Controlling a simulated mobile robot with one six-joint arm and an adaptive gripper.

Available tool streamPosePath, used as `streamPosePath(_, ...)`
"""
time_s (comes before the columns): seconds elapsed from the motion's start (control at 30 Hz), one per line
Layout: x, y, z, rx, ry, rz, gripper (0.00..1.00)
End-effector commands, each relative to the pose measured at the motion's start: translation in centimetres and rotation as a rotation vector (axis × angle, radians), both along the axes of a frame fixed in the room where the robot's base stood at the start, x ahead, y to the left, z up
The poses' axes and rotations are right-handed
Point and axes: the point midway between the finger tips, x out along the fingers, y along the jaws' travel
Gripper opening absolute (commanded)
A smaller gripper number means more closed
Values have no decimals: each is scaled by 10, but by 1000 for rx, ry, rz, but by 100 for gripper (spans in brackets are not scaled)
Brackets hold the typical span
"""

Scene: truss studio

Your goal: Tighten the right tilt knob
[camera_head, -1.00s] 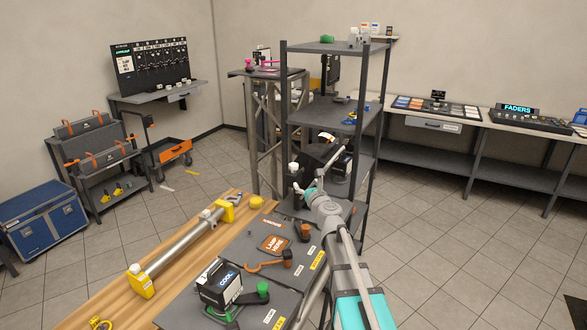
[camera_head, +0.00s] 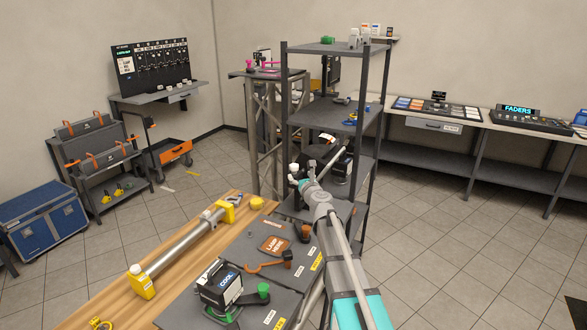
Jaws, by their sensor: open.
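A black lamp marked COOL (camera_head: 219,285) stands on the dark case top at the front. Its green yoke carries a green knob (camera_head: 263,290) on the lamp's right. I cannot tell which knob is the right tilt knob. My arm reaches from the bottom right toward the shelf rack.
A grey shelf rack (camera_head: 373,150) stands close around the arm's far end. A truss stand with a pink fitting (camera_head: 263,69) is behind it. A wooden bench (camera_head: 100,309) with a metal tube (camera_head: 180,248) lies left.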

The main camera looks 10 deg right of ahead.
Motion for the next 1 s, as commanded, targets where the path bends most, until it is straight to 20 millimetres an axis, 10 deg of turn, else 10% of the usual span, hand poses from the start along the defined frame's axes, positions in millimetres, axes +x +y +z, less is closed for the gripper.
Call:
streamPosePath(0.4, 60, 8, 0, 0, 0, 0, 87)
streamPosePath(1.0, 71, 10, 0, 0, 0, -1, 80)
